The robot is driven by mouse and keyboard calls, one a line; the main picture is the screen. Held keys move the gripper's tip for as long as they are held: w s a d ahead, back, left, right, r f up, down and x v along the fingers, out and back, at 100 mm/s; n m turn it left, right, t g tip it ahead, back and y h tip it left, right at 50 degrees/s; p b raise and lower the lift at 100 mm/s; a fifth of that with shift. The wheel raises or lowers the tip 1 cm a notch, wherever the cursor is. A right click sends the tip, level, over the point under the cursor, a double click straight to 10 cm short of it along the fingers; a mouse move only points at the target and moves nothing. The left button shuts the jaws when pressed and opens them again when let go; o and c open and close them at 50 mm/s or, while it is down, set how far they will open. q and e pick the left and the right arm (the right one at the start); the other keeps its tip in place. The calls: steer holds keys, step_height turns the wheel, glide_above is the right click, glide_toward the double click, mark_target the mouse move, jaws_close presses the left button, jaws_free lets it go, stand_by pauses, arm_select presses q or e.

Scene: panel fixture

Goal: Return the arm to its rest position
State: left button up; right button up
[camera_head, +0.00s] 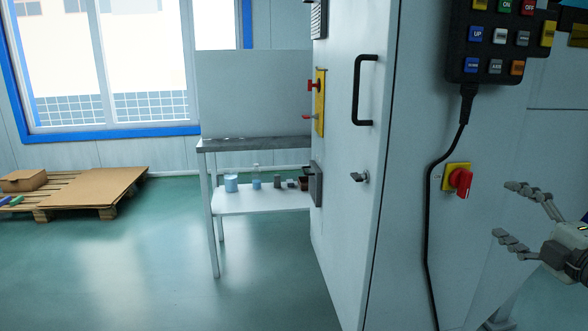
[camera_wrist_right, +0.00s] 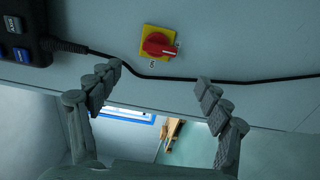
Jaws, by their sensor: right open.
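My right gripper (camera_head: 512,213) comes in from the right edge in the head view, in front of the cabinet's side panel. Its two fingers are spread wide with nothing between them. In the right wrist view the fingers (camera_wrist_right: 158,85) stand apart, and a red rotary switch on a yellow plate (camera_wrist_right: 158,43) lies beyond them. In the head view the same red switch (camera_head: 461,181) is to the left of the gripper, apart from it. My left gripper is in neither view.
A button pendant (camera_head: 499,67) hangs on the cabinet (camera_head: 345,200), its black cable (camera_head: 430,210) running down. The cabinet door has a black handle (camera_head: 364,90). A table (camera_head: 255,144) with small containers below and a pallet (camera_head: 95,190) stand left. The floor between is clear.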

mark_target(466, 185)
steer(key=shift+w+a+r, duration=0.1)
steer(key=shift+w+a, duration=0.1)
steer(key=shift+w, duration=2.4)
steer(key=shift+w+a, duration=0.15)
steer(key=shift+w, duration=2.4)
steer(key=m, duration=0.2)
steer(key=m+b, duration=0.1)
steer(key=shift+w+a+f, duration=0.2)
steer(key=shift+w+a, duration=0.05)
steer(key=shift+w, duration=0.1)
steer(key=m+b, duration=0.2)
steer(key=m, duration=0.3)
steer(key=shift+a+r+m, duration=0.1)
steer(key=shift+r+m, duration=0.05)
steer(key=shift+m, duration=0.25)
steer(key=shift+r+m, duration=0.15)
steer(key=shift+m, duration=0.35)
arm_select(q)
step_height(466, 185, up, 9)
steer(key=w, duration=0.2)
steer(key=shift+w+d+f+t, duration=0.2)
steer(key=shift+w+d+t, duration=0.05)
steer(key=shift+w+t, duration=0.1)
arm_select(e)
steer(key=shift+s, duration=0.1)
